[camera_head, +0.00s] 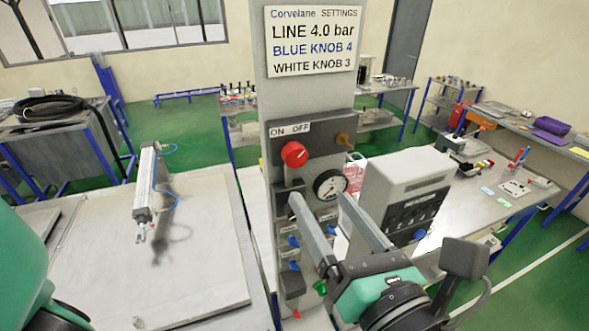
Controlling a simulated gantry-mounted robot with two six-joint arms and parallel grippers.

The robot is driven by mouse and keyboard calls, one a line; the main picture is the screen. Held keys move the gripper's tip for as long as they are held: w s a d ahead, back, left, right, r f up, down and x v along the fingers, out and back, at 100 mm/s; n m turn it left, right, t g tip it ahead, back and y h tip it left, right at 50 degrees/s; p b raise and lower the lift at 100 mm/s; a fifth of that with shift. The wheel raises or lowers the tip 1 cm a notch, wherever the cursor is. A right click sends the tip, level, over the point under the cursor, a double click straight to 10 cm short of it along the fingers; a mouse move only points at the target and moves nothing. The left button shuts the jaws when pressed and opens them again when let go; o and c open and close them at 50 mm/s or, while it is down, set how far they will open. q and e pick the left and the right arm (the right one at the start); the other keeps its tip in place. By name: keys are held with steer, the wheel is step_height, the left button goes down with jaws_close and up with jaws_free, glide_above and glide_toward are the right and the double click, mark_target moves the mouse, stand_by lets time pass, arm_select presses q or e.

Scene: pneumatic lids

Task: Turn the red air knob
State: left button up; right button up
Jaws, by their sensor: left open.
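The red air knob (294,154) is on the dark panel of a grey upright column, under an "ON OFF" label (290,129). It is round with a small light mark on its face. My left gripper (320,198) is open, with its two long grey fingers pointing up toward the panel. Its fingertips appear below the red knob in the picture, with nothing between them except the view of the panel and gauge. I see no contact with the knob, and the depth gap is hard to tell. My right gripper is out of view.
A round pressure gauge (330,184) sits right of and below the knob. Small blue knobs (293,241) are lower on the column, partly behind the fingers. A grey box unit (402,185) stands at right. A pneumatic cylinder (146,180) is over the lid plate (195,265) at left.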

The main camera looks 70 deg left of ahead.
mark_target(297, 158)
arm_select(q)
steer(key=a+p, duration=0.2)
steer(key=a, duration=0.3)
steer(key=a+p, duration=0.1)
steer(key=a, duration=0.4)
steer(key=shift+w+a+r+p, duration=0.1)
steer(key=shift+a+r+p, duration=0.1)
steer(key=shift+p, duration=0.2)
steer(key=shift+a+f, duration=0.1)
steer(key=shift+a, duration=0.45)
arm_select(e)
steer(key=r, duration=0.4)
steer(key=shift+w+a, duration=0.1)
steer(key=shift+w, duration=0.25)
arm_select(q)
steer(key=shift+c, duration=0.3)
jaws_close()
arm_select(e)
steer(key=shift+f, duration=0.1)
